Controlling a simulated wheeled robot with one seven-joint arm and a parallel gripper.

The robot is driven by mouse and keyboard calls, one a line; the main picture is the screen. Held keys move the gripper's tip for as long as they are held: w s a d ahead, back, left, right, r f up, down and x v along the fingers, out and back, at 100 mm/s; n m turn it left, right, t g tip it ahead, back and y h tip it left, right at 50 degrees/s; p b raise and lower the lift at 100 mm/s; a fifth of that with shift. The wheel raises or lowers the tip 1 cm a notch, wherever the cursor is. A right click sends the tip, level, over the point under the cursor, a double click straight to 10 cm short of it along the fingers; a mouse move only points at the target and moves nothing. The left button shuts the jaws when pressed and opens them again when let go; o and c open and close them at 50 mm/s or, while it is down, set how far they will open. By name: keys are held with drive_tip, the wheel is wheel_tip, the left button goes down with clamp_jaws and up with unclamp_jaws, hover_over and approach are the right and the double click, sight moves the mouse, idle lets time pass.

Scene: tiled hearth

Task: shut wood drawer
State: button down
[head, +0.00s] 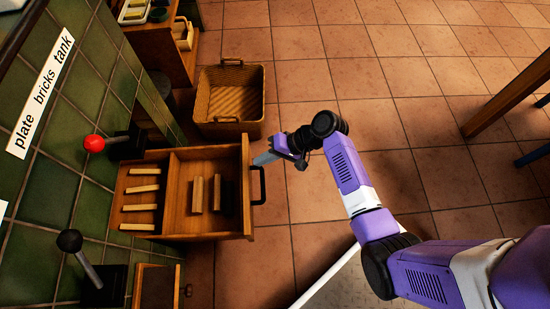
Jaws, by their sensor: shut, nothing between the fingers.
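The wood drawer (190,232) is pulled out from the green tiled hearth at the left. Several pale wood sticks lie in its left part, and two short upright-looking pieces (197,194) lie in its front part. A dark bar handle (262,185) is on the drawer's front panel (246,190). My gripper (262,159) is shut and empty beside the upper end of the front panel, close to the handle. I cannot tell whether its tips touch the panel or the handle.
A wicker basket (231,97) stands on the floor just behind the drawer. A red-knobbed lever (95,143) and a black-knobbed lever (70,241) stick out from the tiles. A table leg (505,100) is at the right. The tiled floor (400,90) between is clear.

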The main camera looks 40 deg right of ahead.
drive_tip(key=shift+w+a, duration=0.4)
drive_tip(key=shift+a, duration=0.15)
drive_tip(key=shift+w+a+r, duration=0.1)
drive_tip(key=shift+w+a, duration=0.15)
drive_tip(key=shift+a, duration=0.15)
drive_tip(key=w+a, duration=0.8)
drive_tip(key=a, duration=0.3)
drive_tip(key=w+a+b, duration=0.1)
drive_tip(key=w+a, duration=0.7)
drive_tip(key=a, duration=0.3)
drive_tip(key=shift+b, duration=0.3)
